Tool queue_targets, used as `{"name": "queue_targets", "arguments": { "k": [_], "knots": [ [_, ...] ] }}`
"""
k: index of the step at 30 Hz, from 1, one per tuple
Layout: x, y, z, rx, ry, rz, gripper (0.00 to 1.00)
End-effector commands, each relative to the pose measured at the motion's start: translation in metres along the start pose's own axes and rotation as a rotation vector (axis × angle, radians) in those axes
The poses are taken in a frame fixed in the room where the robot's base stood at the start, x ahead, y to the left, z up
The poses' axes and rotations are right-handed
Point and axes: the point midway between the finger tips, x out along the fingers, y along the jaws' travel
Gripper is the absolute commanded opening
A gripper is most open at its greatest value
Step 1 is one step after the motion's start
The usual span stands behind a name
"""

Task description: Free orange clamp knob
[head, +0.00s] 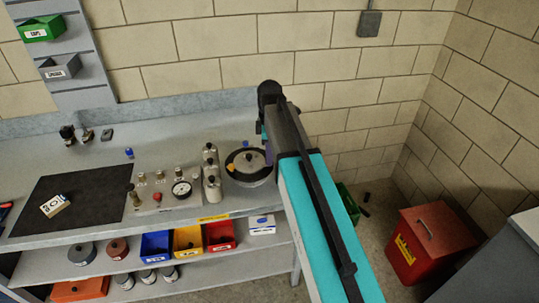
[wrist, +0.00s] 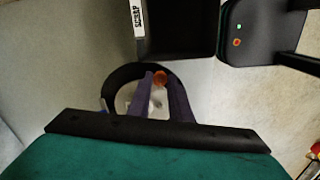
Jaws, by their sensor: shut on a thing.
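The orange clamp knob (wrist: 160,77) shows in the wrist view between the tips of my purple fingers, at the far part of a black ring (wrist: 124,76). My gripper (wrist: 161,82) is shut on it; the fingers hide part of the knob and the ring's pale middle. In the head view a round grey-lidded unit (head: 251,163) with a black rim stands at the bench's right end. A yellow-orange piece (head: 231,168) shows at its left edge; I cannot tell if it is the same knob.
In the wrist view a black bin marked SCRAP (wrist: 175,30) and a dark box with green and orange lights (wrist: 262,35) lie beyond the ring. In the head view a gauge panel (head: 165,193) and grey cylinders (head: 211,175) stand left of the unit.

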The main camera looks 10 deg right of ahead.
Motion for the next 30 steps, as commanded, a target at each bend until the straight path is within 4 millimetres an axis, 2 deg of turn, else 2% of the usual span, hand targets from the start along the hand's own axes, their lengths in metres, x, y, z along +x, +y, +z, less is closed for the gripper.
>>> {"name": "queue_targets", "arguments": {
  "k": [30],
  "knots": [
    [-0.0001,-0.0002,-0.0009,-0.911,0.002,0.001,0.0]
  ]
}}
